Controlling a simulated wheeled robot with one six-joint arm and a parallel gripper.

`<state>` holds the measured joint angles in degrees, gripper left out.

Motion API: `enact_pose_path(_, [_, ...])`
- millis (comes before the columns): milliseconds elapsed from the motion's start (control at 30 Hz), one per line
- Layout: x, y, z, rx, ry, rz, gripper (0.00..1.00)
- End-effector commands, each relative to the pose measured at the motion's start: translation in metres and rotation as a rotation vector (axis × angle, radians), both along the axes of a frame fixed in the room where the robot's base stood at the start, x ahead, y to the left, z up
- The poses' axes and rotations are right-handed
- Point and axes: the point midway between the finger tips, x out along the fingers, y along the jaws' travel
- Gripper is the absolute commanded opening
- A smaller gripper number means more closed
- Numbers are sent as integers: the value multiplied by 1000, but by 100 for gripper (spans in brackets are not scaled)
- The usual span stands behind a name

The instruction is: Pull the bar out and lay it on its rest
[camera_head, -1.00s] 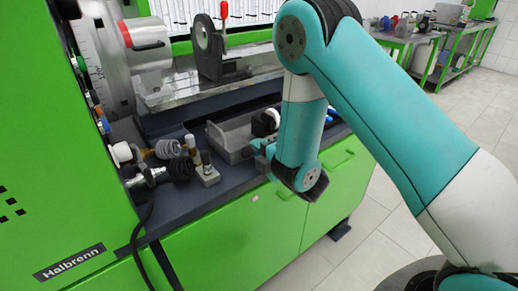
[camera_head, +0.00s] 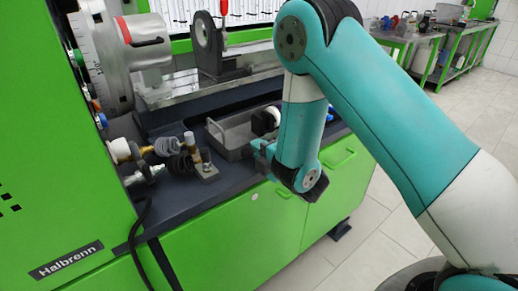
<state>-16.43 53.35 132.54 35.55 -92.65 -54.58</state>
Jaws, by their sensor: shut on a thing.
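My gripper (camera_head: 262,158) is low over the front edge of the bench, right of the small fittings and in front of the grey tray. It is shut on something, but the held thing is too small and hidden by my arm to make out. I cannot make out for sure the bar or where it sits.
The grey tray (camera_head: 222,140) has a dark round part at its right end. Hose fittings (camera_head: 150,160) lie at the left by the green machine housing (camera_head: 60,150). A round disc on a stand (camera_head: 208,45) is behind. The bench front between bracket and gripper is clear.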

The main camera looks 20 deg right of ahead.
Motion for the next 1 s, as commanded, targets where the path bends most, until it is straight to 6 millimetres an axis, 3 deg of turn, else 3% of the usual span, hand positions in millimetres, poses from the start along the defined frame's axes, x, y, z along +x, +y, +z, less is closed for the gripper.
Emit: enact_pose_path(1000, [0,0,-7,-1,-1,0,0])
